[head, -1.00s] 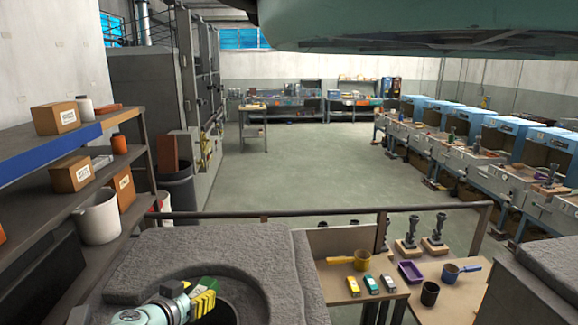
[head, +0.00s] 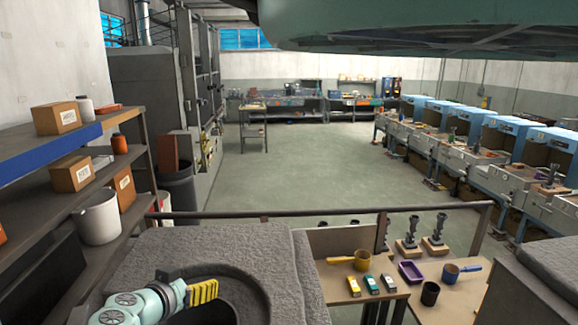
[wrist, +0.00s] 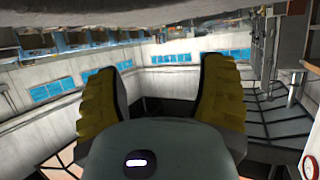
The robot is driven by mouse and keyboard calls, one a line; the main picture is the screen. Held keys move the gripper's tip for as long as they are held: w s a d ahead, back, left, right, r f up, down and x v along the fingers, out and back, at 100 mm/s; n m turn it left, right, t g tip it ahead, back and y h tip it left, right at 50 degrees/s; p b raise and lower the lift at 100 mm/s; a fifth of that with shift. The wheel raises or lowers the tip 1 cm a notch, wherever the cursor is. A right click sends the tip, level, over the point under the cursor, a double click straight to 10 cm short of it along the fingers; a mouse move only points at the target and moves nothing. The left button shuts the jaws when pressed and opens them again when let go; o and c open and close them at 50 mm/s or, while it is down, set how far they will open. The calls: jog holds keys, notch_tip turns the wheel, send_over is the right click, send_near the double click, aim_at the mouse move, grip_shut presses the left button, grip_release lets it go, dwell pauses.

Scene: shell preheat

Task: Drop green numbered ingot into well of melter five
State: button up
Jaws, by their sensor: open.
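My gripper (head: 203,291) has yellow fingers and is over the round dark well (head: 215,312) of the grey, rough-topped melter (head: 140,262), at the bottom of the head view. In the wrist view my gripper (wrist: 160,85) shows its two yellow pads wide apart, with nothing between them. No green ingot shows at my gripper now. The inside of the well is dark and partly hidden by my gripper, so I cannot see what lies in it. No number on the melter can be read.
A rail (head: 330,212) runs behind the melter. Shelves (head: 110,172) with boxes stand at left.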

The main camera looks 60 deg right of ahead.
notch_tip(320, 180, up, 6)
jog(key=shift+r, duration=0.2)
dwell(0.3)
